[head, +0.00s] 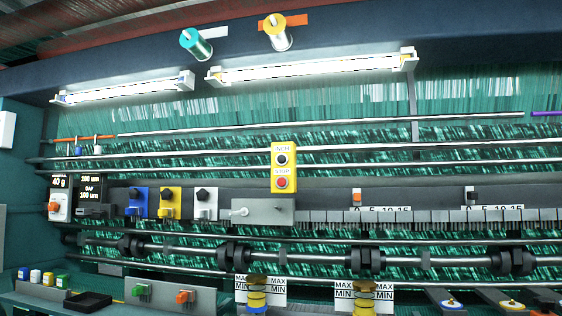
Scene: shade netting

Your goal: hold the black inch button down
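The black inch button (282,159) is a small round dark button near the top of a yellow control box (273,171). The label INCH is above it. A red button (281,183) sits below it, under a STOP label. The box stands upright in front of the green netting, near the middle of the head view. Nothing touches the black button, and it is in plain sight. Neither of my grippers is in the head view.
A grey panel with a lever (262,211) is just below the yellow box. Blue, yellow and white knob blocks (170,203) stand to its left. Long horizontal rollers (310,256) cross the front. A black tray (88,300) and small pots are at lower left.

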